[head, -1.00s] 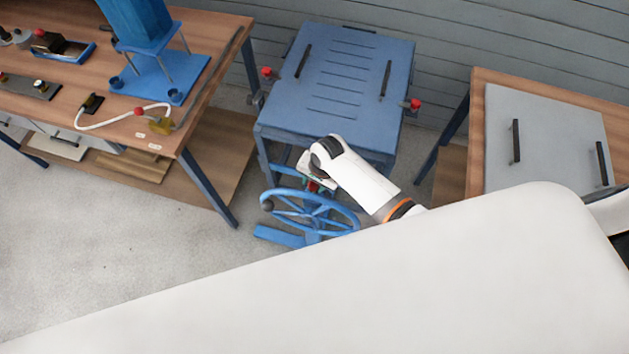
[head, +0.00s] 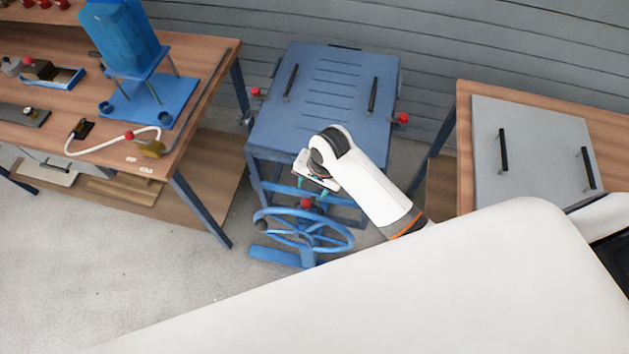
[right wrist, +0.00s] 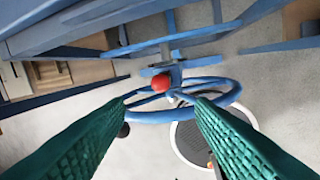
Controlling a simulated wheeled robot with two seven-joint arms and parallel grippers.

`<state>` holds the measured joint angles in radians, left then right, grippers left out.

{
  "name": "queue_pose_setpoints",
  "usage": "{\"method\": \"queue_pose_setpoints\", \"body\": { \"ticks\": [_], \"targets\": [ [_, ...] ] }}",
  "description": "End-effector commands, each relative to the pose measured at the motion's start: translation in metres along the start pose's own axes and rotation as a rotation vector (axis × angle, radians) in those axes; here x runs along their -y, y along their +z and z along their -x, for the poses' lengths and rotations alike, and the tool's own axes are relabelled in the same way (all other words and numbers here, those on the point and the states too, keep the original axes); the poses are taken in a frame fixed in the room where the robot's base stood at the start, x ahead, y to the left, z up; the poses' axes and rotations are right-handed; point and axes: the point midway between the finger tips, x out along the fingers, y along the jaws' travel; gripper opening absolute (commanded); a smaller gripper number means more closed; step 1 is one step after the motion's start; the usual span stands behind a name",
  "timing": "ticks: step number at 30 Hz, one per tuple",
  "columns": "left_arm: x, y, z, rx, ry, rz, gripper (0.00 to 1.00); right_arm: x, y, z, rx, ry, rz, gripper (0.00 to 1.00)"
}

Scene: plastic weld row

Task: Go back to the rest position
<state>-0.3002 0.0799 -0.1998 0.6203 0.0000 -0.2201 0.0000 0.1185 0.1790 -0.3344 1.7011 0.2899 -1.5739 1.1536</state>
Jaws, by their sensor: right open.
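My right gripper (head: 312,188) is open and empty, with green ribbed fingers. It is above a blue handwheel (head: 348,238) at the front of a blue machine table (head: 335,100). In the right wrist view the open fingers (right wrist: 160,100) point toward the handwheel (right wrist: 232,92), which has a red knob (right wrist: 161,83) at its middle. The red knob also shows just below the gripper in the head view (head: 305,203). The fingers look apart from the knob. My left gripper is not in view.
A wooden workbench (head: 200,82) with a blue stand (head: 155,95) and a white hose is at left. Another wooden table (head: 463,130) with a grey handled panel (head: 535,150) is at right. Grey floor (head: 110,250) is clear in front.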

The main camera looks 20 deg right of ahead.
Motion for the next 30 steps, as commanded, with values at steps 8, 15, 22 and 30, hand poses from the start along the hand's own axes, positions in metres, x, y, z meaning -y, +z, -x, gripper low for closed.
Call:
{"method": "queue_pose_setpoints", "body": {
  "ticks": [8,15,22,30],
  "targets": [
    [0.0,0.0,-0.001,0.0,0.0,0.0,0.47,0.0,0.0,0.015,0.0,0.0,-0.001,0.5],
    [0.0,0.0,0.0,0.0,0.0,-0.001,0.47,0.0,0.0,0.014,0.0,0.0,-0.001,0.5],
    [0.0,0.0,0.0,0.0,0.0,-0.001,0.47,0.001,0.0,0.014,0.0,0.0,0.001,0.5],
    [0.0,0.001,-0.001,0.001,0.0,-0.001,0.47,0.046,-0.039,0.029,0.038,0.03,0.301,0.5]
  ]
}}
